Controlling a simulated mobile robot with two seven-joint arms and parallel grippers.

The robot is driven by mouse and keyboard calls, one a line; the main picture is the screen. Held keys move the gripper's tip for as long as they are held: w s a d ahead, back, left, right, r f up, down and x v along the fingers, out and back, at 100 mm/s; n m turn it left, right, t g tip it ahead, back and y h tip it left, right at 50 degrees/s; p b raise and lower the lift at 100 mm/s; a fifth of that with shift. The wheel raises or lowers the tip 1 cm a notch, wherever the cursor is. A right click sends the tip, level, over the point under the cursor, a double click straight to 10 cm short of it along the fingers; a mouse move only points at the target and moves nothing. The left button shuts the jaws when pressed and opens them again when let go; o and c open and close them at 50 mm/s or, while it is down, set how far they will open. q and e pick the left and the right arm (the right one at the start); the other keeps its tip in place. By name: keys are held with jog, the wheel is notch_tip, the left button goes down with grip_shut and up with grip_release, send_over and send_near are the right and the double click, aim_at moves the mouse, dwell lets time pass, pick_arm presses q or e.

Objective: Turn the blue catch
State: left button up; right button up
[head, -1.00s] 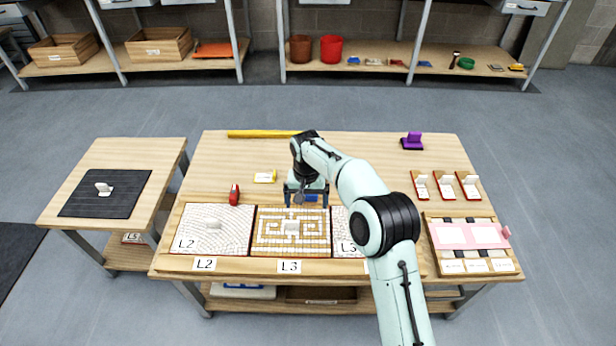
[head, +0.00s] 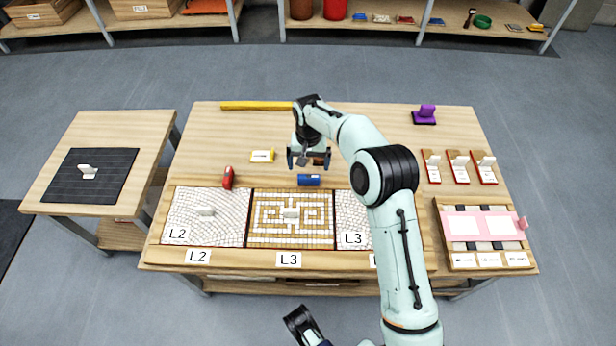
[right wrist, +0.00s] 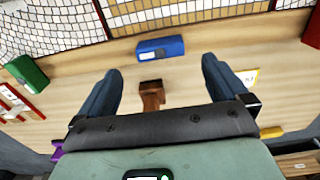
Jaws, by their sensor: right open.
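A small blue block-like piece (head: 309,180), the one blue thing I see on the table, lies just behind the L3 panel. In the right wrist view the blue piece (right wrist: 160,48) sits ahead of the fingertips, apart from them. My right gripper (head: 308,160) is open, on the far side of the blue piece. A brown piece (right wrist: 151,95) shows between its fingers (right wrist: 161,70); nothing is gripped. Part of my left arm's end (head: 305,325) enters at the bottom edge; its fingers are not clear.
Mosaic panels L2 (head: 180,222) and L3 (head: 262,236) lie along the near edge. A red piece (head: 228,178) and a yellow-edged card (head: 262,156) lie left of my right gripper. A green piece (right wrist: 28,72) lies at the wrist view's left. My right arm covers part of the table.

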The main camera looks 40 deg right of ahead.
aim_at(309, 176)
notch_tip(309, 176, down, 7)
jog(key=shift+r+b, duration=0.2)
jog(key=shift+b, duration=0.45)
pick_arm(q)
jog(key=shift+w+a+f, duration=0.3)
jog(key=shift+w+f, duration=0.1)
jog(key=shift+f, duration=0.15)
jog(key=shift+w+a+f, duration=0.3)
jog(key=shift+w+f, duration=0.1)
jog(key=shift+f, duration=0.15)
pick_arm(e)
jog(key=shift+f, duration=0.65)
jog(key=c, duration=0.9)
